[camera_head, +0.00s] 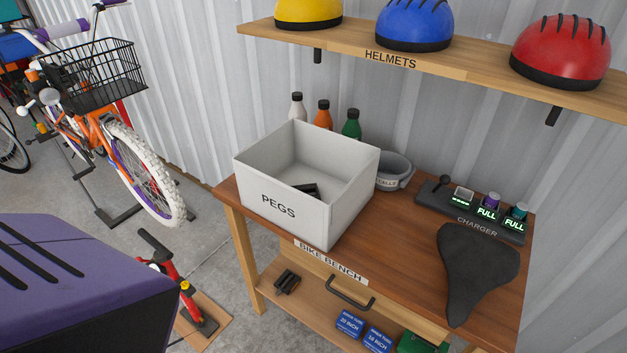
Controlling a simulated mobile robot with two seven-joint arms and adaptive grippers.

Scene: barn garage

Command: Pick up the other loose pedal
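A loose black pedal with orange-brown marks (287,281) lies on the lower shelf of the bike bench, near its left end. A dark object (308,190), perhaps another pedal, lies inside the white PEGS box (262,197) on the bench top; the box wall hides part of it. Neither of my grippers is in view.
The bench top (400,240) holds a charger (470,212), a black saddle (474,270) and a grey cup (394,171). Blue boxes (350,323) sit on the lower shelf. A drawer handle (350,293) juts out above it. A large purple object (80,275) blocks the lower left.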

